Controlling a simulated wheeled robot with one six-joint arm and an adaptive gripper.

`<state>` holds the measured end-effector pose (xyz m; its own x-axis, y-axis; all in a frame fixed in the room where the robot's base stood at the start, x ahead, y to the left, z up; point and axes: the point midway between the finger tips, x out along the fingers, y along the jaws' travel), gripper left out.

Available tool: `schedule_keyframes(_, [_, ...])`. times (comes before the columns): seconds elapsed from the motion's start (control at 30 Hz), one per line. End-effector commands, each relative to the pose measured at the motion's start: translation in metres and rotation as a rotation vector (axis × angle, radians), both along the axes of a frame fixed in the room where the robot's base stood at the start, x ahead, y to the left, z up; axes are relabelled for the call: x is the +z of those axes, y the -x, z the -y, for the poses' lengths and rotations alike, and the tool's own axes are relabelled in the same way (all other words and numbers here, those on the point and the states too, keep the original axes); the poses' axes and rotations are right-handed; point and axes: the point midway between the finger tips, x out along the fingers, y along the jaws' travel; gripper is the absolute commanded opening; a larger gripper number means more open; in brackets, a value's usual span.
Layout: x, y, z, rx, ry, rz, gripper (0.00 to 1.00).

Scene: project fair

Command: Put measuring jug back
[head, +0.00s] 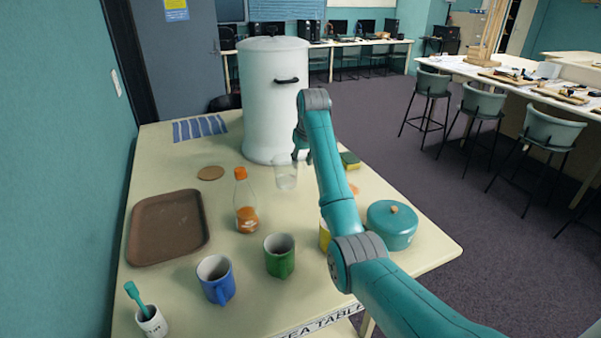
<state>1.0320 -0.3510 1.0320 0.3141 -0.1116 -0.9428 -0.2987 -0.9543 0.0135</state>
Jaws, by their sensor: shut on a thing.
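The measuring jug (286,178) looks like a small clear vessel, upright in front of the big white urn. My gripper (297,157) is at the jug's upper right side, shut on it. My arm link hides part of the gripper and the table to its right. I cannot tell whether the jug's base touches the table (205,285) or hangs just above it.
The white urn (272,100) stands close behind. An orange-capped bottle (246,205), green mug (279,260), blue mug (218,283), brown tray (165,228), round coaster (211,173), sponge (350,160) and teal pot (392,224) surround it. A yellow mug (324,236) is partly hidden.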

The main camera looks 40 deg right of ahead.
Motion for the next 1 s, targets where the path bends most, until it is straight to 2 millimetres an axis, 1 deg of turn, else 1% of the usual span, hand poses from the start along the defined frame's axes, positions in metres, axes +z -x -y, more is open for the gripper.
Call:
schedule_keyframes(0.17, [-0.012,0.000,0.000,0.000,0.000,0.001,0.00])
schedule_keyframes(0.3, [-0.031,0.000,0.000,0.000,0.000,0.000,0.00])
schedule_keyframes(0.4, [-0.040,0.000,0.000,0.000,0.000,0.001,0.00])
schedule_keyframes(0.77, [-0.043,0.000,0.000,0.000,0.001,0.002,0.00])
schedule_keyframes(0.8, [-0.043,0.000,0.000,0.000,0.001,0.002,0.48])
schedule_keyframes(0.87, [-0.043,0.000,0.000,0.000,0.000,0.001,0.63])
schedule_keyframes(1.0, [-0.043,0.000,0.000,0.000,0.000,0.001,0.64])
